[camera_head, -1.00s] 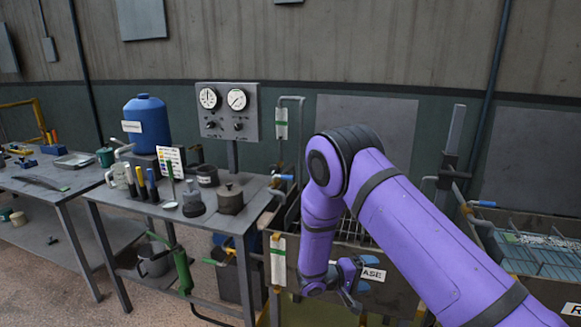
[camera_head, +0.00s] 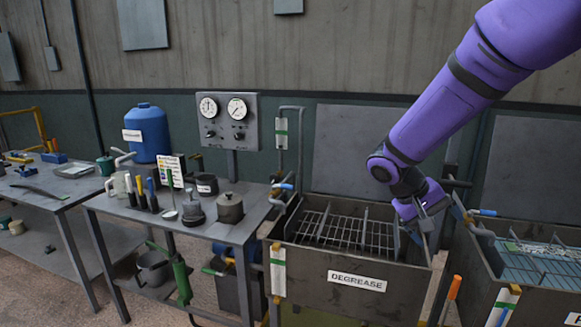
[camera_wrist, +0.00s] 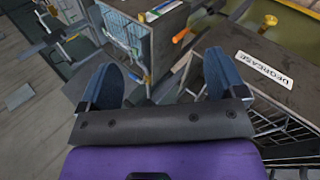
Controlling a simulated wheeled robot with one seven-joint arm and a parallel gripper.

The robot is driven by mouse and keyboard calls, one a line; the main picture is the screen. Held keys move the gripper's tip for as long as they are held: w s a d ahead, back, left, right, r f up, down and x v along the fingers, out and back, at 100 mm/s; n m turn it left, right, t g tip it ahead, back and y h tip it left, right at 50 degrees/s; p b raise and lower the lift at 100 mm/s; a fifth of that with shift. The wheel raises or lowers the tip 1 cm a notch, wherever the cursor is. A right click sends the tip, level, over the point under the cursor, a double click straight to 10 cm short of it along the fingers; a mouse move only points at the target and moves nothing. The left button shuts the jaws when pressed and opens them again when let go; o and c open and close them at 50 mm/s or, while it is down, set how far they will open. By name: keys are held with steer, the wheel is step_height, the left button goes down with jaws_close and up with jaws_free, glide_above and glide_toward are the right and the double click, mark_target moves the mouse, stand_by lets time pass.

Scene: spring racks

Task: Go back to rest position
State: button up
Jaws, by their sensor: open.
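My gripper (camera_head: 424,207) hangs at the end of my purple arm, over the right end of the degrease tank (camera_head: 335,297). In the wrist view my gripper (camera_wrist: 170,85) shows two blue fingers spread wide apart, with nothing held between them. The tank has a white DEGREASE label and a wire rack (camera_head: 345,232) inside it. In the wrist view the labelled tank (camera_wrist: 275,45) is at the right, beside the fingers.
A second tank (camera_head: 535,262) with a blue rack stands at the right. A metal table (camera_head: 222,228) at the left holds cups, a sign and bottles. A blue drum (camera_head: 147,132) and a gauge panel (camera_head: 228,120) stand behind it. An orange-handled tool (camera_head: 453,288) stands between the tanks.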

steer(key=s+r+t+y, duration=0.3)
steer(key=s+r, duration=0.3)
steer(key=s, duration=0.5)
steer(key=s+r+t+y, duration=0.3)
steer(key=s+r+y, duration=0.2)
steer(key=s, duration=0.6)
steer(key=shift+s+r+n, duration=0.3)
steer(key=shift+s+r, duration=0.05)
steer(key=shift+r, duration=0.65)
steer(key=shift+a, duration=0.1)
